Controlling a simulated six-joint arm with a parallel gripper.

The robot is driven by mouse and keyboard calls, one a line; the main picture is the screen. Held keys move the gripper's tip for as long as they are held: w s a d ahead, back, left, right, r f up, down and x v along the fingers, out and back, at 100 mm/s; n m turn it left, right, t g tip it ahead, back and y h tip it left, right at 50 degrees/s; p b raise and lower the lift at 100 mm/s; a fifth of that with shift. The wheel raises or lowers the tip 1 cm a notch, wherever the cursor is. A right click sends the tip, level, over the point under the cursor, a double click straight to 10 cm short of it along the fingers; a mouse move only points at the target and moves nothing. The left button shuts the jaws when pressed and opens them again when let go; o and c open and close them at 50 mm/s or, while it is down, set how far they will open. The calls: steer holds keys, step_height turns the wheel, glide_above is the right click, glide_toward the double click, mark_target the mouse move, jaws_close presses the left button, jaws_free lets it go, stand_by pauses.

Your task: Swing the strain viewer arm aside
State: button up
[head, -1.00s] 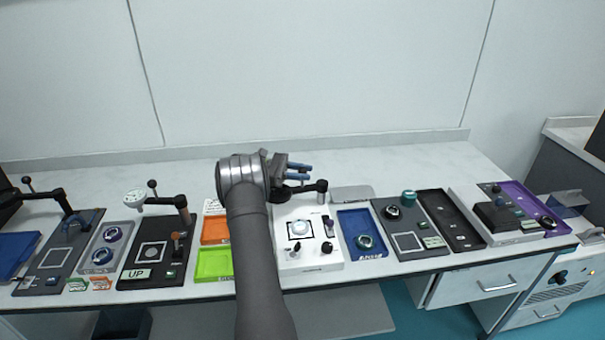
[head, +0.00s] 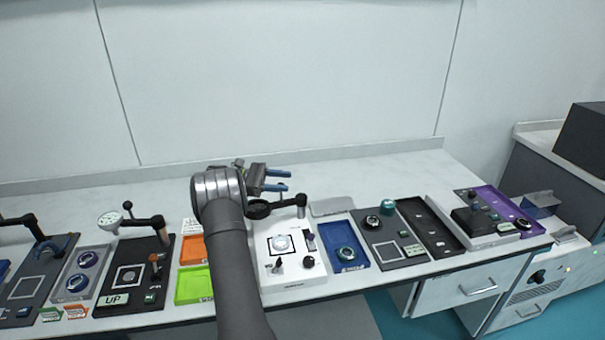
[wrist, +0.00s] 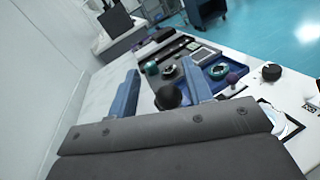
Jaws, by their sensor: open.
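A white station (head: 290,291) stands mid-bench, with a black swing arm (head: 283,203) on a post at its back right. The arm reaches left to a dark round viewer head (head: 258,209) above the station's back edge. I take this to be the strain viewer arm. My gripper (head: 282,181) is just above and behind the arm, its blue fingers pointing right. In the wrist view, my gripper (wrist: 162,82) is open, with a dark round knob (wrist: 168,97) showing between the fingers. Contact cannot be told. My forearm hides the station's left side.
To the left, a dark station (head: 128,276) has another black arm with a white head (head: 111,219). Orange (head: 191,250) and green (head: 193,286) trays lie beside my forearm. A blue tray (head: 344,247) lies to the right. The bench behind is clear up to the wall.

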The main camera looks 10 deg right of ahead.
step_height(320, 180, up, 2)
steer(key=shift+r, duration=0.2)
steer(key=s+d+r, duration=0.6)
steer(key=s+d, duration=0.1)
steer(key=d, duration=0.2)
steer(key=shift+s+r, duration=0.2)
steer(key=shift+s, duration=0.1)
